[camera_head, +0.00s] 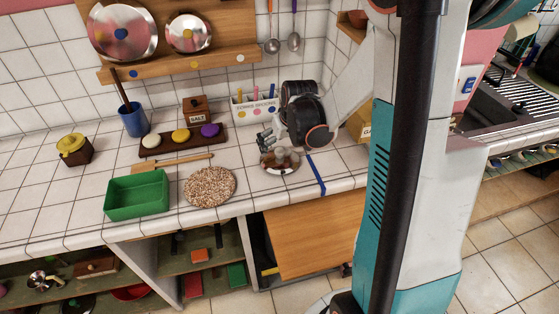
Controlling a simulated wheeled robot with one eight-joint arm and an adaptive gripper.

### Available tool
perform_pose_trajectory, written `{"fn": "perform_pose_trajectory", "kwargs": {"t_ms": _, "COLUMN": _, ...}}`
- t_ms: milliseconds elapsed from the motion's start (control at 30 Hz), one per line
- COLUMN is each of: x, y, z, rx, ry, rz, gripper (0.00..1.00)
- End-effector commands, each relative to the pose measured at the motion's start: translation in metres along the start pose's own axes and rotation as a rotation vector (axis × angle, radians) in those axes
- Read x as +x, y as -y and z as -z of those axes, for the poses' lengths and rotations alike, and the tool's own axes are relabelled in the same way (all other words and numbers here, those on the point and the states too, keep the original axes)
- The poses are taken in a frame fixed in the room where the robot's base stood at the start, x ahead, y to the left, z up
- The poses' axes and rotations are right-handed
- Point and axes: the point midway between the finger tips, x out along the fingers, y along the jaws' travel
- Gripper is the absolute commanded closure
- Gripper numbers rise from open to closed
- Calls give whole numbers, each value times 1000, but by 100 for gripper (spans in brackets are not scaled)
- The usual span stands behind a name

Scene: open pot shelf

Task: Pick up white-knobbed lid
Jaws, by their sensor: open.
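A small round shiny metal lid (280,166) lies on the tiled counter, right of the round speckled mat. Pale and brownish shapes show on its top, but I cannot clearly make out a white knob. My gripper (267,143) is open just above the lid's back left side, coming in from the right. I cannot tell whether its fingers touch the lid. A larger lid with a blue knob (120,34) and a lid with a yellow knob (189,33) stand on the wooden wall rack (160,72). The rack's place by the white dot is empty.
Left of the lid are the speckled mat (209,187) and a green bin (138,195). Behind are a dark tray (160,150) with white, yellow and purple pieces, a salt box (197,112) and a spoon holder (252,110). A blue strip (317,175) lies right.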

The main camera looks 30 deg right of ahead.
Motion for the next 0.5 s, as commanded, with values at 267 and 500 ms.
{"fn": "perform_pose_trajectory", "kwargs": {"t_ms": 267, "x": 41, "y": 3, "z": -5, "rx": 0, "ry": 0, "rz": 0, "gripper": 0}}
{"fn": "perform_pose_trajectory", "kwargs": {"t_ms": 500, "x": 46, "y": 3, "z": -5, "rx": 0, "ry": 0, "rz": 0, "gripper": 0}}
